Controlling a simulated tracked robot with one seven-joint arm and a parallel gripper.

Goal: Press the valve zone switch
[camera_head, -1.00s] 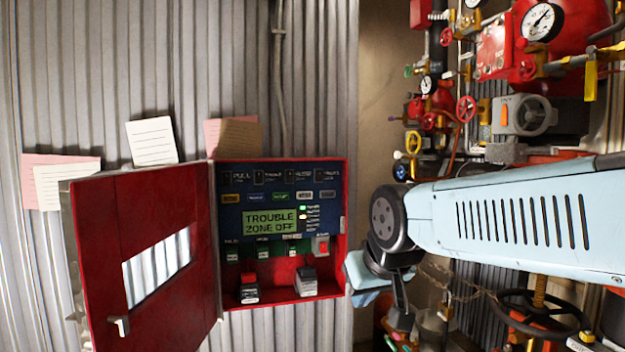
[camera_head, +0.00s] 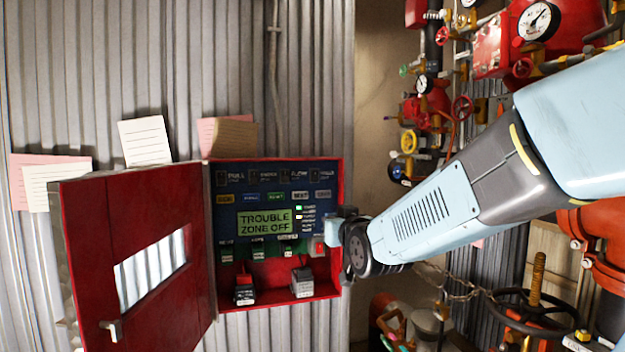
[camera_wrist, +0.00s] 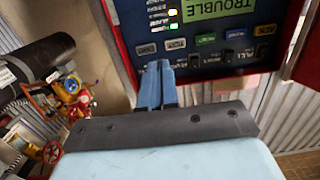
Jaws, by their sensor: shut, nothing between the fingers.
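The open red alarm box (camera_head: 337,195) hangs on the corrugated wall in the head view. Its blue panel has a row of dark labelled switches along the top. The valve zone switch (camera_head: 315,177) appears to be the rightmost one; its label is too small to read surely. My gripper (camera_head: 333,226) is at the box's right edge, lower than that switch, near a red button. In the wrist view the panel shows upside down, and my gripper (camera_wrist: 160,67) is shut and empty, its blue fingertips overlapping the switch row's left end. That end is hidden; contact cannot be told.
The red door (camera_head: 150,260) stands open to the left. A green display (camera_head: 264,222) reads "TROUBLE ZONE OFF". Small dark devices (camera_head: 302,281) stand in the box's bottom. Red pipes, gauges and a handwheel (camera_head: 530,310) crowd the right. Paper notes (camera_head: 145,141) hang above the door.

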